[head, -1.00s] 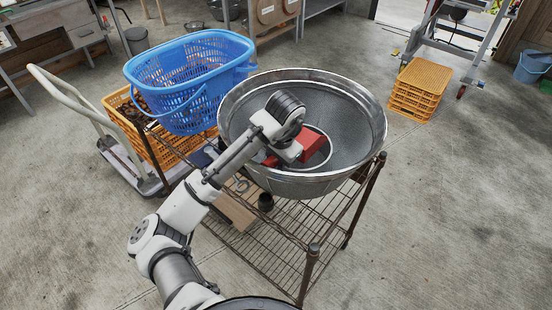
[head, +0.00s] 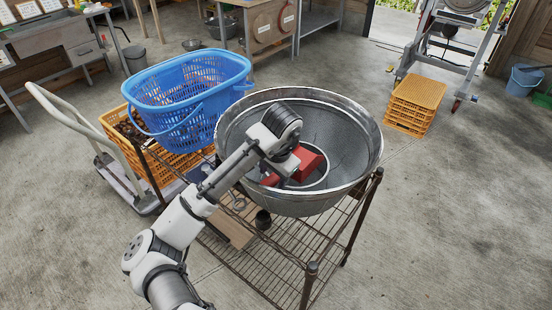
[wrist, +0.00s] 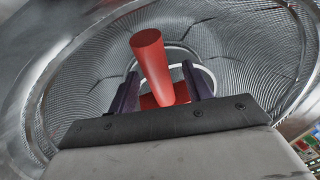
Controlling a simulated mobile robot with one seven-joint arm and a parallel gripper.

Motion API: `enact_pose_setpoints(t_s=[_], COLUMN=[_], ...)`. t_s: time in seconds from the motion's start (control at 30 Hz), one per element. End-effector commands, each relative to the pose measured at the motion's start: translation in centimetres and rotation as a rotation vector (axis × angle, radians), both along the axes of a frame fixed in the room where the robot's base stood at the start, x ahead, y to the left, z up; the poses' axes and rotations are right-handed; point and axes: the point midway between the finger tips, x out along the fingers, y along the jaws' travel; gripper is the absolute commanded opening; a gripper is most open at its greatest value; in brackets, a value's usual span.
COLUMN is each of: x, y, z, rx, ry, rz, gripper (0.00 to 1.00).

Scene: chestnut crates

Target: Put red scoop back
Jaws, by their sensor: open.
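The red scoop (head: 310,163) lies inside the large round metal basin (head: 370,172), by a pale ring (head: 327,172) at its bottom. In the wrist view, the scoop's round red handle (wrist: 152,62) points up toward the camera. The scoop's lower part is partly hidden behind the handle and my gripper. My gripper (wrist: 163,88) is open, with its two dark fingers apart on either side of the scoop. I cannot tell whether either finger touches it. In the head view, my gripper (head: 284,174) reaches down into the basin, its fingertips mostly hidden.
The basin stands on a wire rack cart (head: 310,272). More orange crates (head: 418,98) stand at the back right. The floor at right is clear.

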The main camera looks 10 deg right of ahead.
Motion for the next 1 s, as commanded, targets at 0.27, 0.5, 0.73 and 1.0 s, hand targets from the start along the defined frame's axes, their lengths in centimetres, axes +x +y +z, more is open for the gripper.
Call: enact_pose_setpoints(t_s=[0.27, 0.5, 0.73, 1.0], x=[-1.2, -2.1, -2.5, -2.4], y=[-0.2, -0.4, -0.5, -0.7], z=[5.4, 8.8, 10.2, 10.5], rx=[0.003, 0.001, -0.001, -0.018], ry=[-0.007, -0.004, -0.002, -0.01], rz=[-0.003, -0.002, -0.002, -0.004], gripper=[0.5, 0.5, 0.5, 0.5])
